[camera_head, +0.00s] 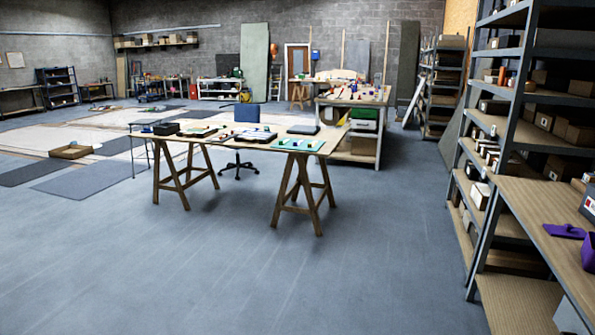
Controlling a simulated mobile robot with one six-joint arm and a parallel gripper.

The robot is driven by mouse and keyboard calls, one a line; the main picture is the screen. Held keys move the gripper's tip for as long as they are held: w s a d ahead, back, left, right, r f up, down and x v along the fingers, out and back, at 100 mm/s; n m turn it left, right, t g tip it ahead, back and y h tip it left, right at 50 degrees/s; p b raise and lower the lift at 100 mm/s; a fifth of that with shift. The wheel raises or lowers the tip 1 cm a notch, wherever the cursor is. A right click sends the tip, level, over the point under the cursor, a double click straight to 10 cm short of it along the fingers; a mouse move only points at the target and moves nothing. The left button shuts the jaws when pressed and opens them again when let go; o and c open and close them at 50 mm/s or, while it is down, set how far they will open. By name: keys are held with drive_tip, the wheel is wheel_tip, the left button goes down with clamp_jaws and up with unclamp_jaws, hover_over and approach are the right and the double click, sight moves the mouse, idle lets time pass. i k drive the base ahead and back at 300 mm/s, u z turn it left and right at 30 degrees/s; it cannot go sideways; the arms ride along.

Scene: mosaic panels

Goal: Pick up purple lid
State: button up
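A flat purple piece with a small raised knob, which looks like the purple lid (564,231), lies on a wooden shelf board (535,205) of the metal rack at the right. Another purple object (589,257) stands just right of and in front of it, cut off by the picture's right edge. I cannot tell whether the two touch. My gripper is not in view.
The tall metal rack (510,115) holds boxes on several shelves. The grey floor (360,255) before the rack is clear.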

sight(568, 231)
drive_tip(key=z, duration=4.25)
drive_tip(key=i, duration=0.1)
drive_tip(key=u, duration=2.6)
drive_tip(key=k, duration=0.6)
drive_tip(key=u, duration=0.15)
drive_tip(key=i, duration=0.6)
drive_tip(key=z, duration=0.05)
